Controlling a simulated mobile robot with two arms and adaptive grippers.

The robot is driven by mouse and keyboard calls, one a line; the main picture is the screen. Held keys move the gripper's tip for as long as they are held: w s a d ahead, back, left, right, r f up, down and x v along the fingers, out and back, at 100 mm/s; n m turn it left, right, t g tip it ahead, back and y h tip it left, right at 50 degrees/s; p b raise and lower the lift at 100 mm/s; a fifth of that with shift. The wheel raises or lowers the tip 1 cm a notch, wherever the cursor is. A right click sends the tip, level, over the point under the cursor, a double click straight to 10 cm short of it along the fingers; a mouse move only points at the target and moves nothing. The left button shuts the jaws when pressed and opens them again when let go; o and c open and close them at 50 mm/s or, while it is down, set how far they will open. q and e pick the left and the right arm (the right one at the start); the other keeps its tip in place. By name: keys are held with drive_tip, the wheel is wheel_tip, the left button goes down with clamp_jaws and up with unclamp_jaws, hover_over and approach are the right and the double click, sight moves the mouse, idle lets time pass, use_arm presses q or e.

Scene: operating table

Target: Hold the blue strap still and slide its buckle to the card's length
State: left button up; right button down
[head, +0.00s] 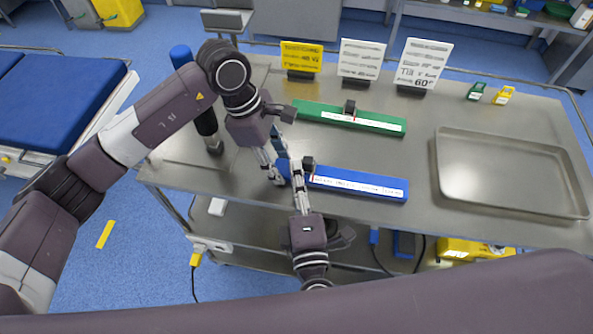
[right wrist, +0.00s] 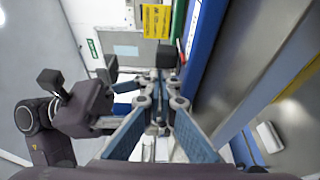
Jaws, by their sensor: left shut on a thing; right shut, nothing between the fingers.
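The blue strap (head: 360,183) lies across the table on a blue base with a white printed scale. Its dark buckle (head: 309,162) stands near the left end, by a red mark. The buckle is the dark block ahead of my fingers in the right wrist view (right wrist: 166,56). My left gripper (head: 279,180) is shut on the blue strap's left end. My right gripper (head: 299,178) is shut and empty, its tips just in front of the buckle; whether they touch it I cannot tell. Cards stand at the back: yellow (head: 301,57), white (head: 361,59) and a larger white one (head: 423,64) reading 60.
A green strap (head: 350,120) with its own dark buckle lies behind the blue one. An empty metal tray (head: 452,190) is on the right. Small green (head: 476,92) and yellow (head: 503,96) items sit at the back right. The front table edge is close to my right arm.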

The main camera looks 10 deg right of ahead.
sight(371, 191)
drive_tip(key=s+d, duration=0.1)
drive_tip(key=d, duration=0.3)
drive_tip(key=s+d, duration=0.2)
drive_tip(key=d, duration=0.3)
drive_tip(key=s+d, duration=0.2)
drive_tip(key=d, duration=0.3)
drive_tip(key=shift+d, duration=0.55)
use_arm(q)
drive_tip(key=shift+w+a, duration=0.1)
drive_tip(key=shift+a, duration=0.05)
use_arm(e)
drive_tip(key=shift+s, duration=0.1)
drive_tip(key=shift+s, duration=0.35)
use_arm(q)
drive_tip(key=o, duration=1.2)
use_arm(e)
drive_tip(key=s, duration=0.9)
drive_tip(key=shift+s+a, duration=0.1)
